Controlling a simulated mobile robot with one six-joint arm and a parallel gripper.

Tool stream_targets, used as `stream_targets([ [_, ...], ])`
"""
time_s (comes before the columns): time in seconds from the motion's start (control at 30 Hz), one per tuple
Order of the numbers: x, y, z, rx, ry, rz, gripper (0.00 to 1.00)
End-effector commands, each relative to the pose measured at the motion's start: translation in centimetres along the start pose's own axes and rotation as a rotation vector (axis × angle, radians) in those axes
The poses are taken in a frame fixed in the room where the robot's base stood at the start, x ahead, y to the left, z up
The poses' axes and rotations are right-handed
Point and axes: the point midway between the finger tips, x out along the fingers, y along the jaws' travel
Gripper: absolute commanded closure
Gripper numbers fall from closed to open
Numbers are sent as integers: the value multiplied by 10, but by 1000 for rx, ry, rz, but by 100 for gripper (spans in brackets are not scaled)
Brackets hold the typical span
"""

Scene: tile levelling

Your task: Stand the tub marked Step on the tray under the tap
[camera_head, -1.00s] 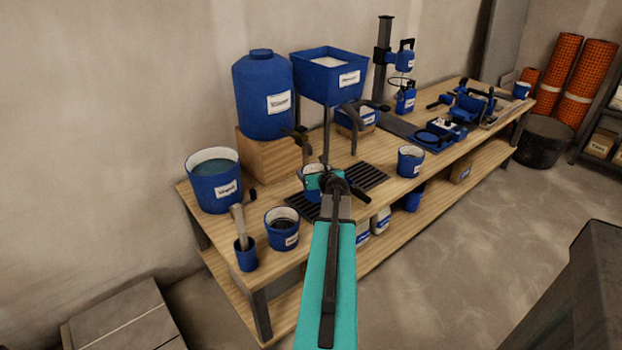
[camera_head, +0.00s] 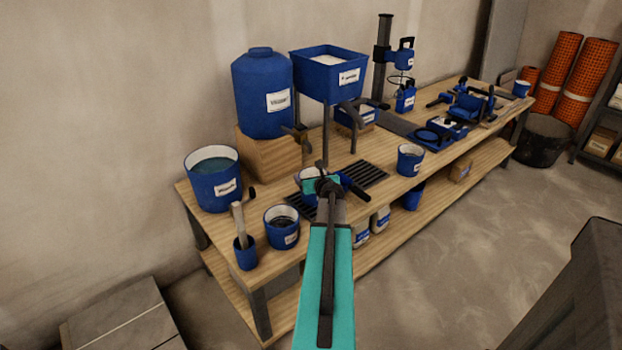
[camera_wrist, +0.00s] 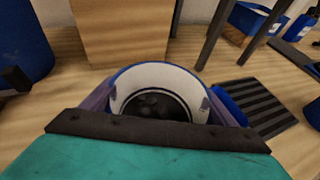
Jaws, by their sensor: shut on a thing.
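My gripper (camera_head: 322,185) is shut on a blue tub (camera_head: 311,174) with a white inside, above the bench. The tub fills the middle of the wrist view (camera_wrist: 158,75), upright or nearly so, with dark contents at the bottom. No label shows on it, so I cannot read its marking. The dark slatted tray (camera_head: 365,178) lies behind and right of my gripper, below the hopper. In the wrist view the tray (camera_wrist: 258,108) is right of the tub. A tap (camera_head: 300,139) sticks out from the blue barrel on a wooden block.
A blue bucket of liquid (camera_head: 213,185), a dark-filled tub (camera_head: 282,228) and a small pot with a handle (camera_head: 245,255) stand at the left end. The blue hopper (camera_head: 329,80) stands on legs over the bench. Another tub (camera_head: 410,160) stands right of the tray.

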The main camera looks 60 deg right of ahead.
Motion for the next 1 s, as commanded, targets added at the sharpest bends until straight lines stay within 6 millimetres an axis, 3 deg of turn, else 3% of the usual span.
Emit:
stream_targets([
  [0.4, 1, 0, -1, 1, -2, 0, 69],
  [0.43, 1, 1, -2, 0, 0, 1, 18],
  [0.53, 1, 1, -2, 0, 0, 1, 1],
  [1.0, -2, 2, 0, 0, 0, 2, 1],
])
